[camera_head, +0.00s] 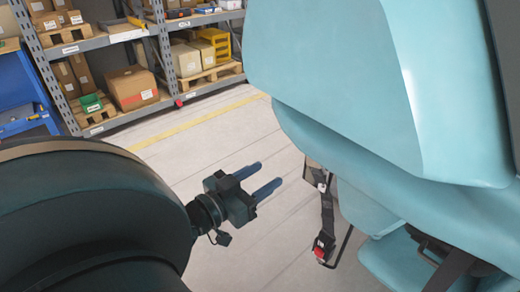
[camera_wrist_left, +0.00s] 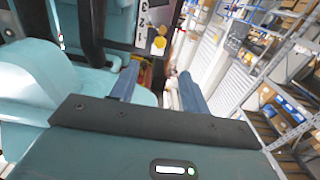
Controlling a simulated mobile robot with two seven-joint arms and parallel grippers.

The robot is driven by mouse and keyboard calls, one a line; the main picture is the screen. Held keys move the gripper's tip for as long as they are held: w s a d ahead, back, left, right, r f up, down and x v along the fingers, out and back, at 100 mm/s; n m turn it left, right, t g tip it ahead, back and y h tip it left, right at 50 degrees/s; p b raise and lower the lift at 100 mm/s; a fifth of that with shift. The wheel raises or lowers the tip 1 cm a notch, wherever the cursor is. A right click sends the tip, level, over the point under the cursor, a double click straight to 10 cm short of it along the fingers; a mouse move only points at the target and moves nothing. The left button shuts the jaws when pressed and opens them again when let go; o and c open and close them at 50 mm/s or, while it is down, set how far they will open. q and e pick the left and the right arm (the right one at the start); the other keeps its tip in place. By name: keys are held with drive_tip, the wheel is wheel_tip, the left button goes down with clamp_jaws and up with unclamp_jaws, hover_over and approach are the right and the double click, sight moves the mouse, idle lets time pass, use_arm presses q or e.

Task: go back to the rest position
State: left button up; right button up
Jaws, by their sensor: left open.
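My left gripper (camera_head: 258,180) reaches in from the left in the head view, above the pale floor. Its two blue fingers are apart with nothing between them. It is left of a light-blue coaster seat (camera_head: 335,75) and clear of it. In the left wrist view the open fingers (camera_wrist_left: 158,88) also show empty, with light-blue seating (camera_wrist_left: 40,80) to their left. My right gripper is in neither view.
A seat-belt buckle (camera_head: 322,246) hangs on a dark strap beside the seat. Grey shelving (camera_head: 105,42) with boxes stands at the back left, beside a blue cabinet (camera_head: 18,85). The floor (camera_head: 240,130) between shelving and seat is clear, with a yellow line.

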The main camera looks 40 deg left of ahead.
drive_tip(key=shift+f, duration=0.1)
use_arm(q)
drive_tip(key=s+d+f+m+g+h+p, duration=0.1)
drive_tip(key=s+d+f+g+p, duration=0.1)
drive_tip(key=d+f, duration=0.6)
drive_tip(key=s+d+f+m+g+h+p, duration=0.1)
drive_tip(key=s+d+f+g+p, duration=0.2)
drive_tip(key=d+f, duration=0.5)
drive_tip(key=shift+s+d+f+g+p, duration=0.2)
drive_tip(key=shift+d+f+g+p, duration=0.15)
drive_tip(key=shift+d+g+p, duration=0.6)
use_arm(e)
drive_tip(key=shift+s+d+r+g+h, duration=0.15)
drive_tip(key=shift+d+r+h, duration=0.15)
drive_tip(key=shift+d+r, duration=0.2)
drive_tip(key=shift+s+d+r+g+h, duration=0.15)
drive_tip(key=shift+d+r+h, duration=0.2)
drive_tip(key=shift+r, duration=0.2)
use_arm(q)
drive_tip(key=shift+a+g, duration=0.25)
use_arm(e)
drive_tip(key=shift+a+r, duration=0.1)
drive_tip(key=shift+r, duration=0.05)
use_arm(q)
drive_tip(key=shift+b, duration=0.3)
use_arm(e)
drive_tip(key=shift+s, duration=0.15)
